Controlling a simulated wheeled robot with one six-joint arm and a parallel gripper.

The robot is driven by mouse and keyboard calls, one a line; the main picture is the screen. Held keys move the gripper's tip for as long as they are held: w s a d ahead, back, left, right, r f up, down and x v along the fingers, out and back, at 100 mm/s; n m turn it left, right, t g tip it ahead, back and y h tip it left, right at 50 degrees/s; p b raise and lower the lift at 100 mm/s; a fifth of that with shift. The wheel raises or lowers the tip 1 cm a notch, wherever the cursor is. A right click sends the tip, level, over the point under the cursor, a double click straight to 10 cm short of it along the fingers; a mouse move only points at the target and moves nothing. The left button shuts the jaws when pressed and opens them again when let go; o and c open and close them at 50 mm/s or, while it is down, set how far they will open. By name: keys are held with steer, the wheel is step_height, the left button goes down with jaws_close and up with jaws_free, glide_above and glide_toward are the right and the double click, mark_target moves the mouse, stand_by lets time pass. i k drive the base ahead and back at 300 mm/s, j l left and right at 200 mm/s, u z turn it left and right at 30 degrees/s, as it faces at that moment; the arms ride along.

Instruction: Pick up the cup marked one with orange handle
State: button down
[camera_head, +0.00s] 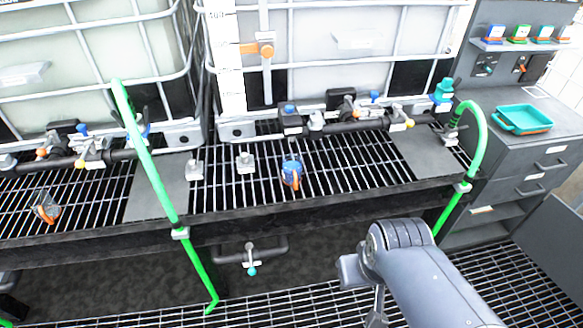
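A small blue cup (291,170) with an orange handle stands on the black grating of the bench, near the middle of the view. A second small cup-like thing (46,208), clear or grey with orange on it, is on the grating at the far left. Both are too small for me to read any mark. My arm comes in from the lower right, in front of the bench and apart from both cups. My gripper's fingers cannot be made out at the arm's end, so whether it is open or shut does not show.
Two caged white totes (330,45) stand behind the bench, with pipes and valves along their front. Green hoops (150,160) rise at the bench's front edge. Small grey fittings (245,162) stand left of the blue cup. A teal tray (522,119) sits on the right cabinet.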

mark_target(292, 164)
steer(key=i+u, duration=0.25)
steer(key=u, duration=0.15)
steer(key=i+u, duration=0.35)
steer(key=k+l, duration=0.05)
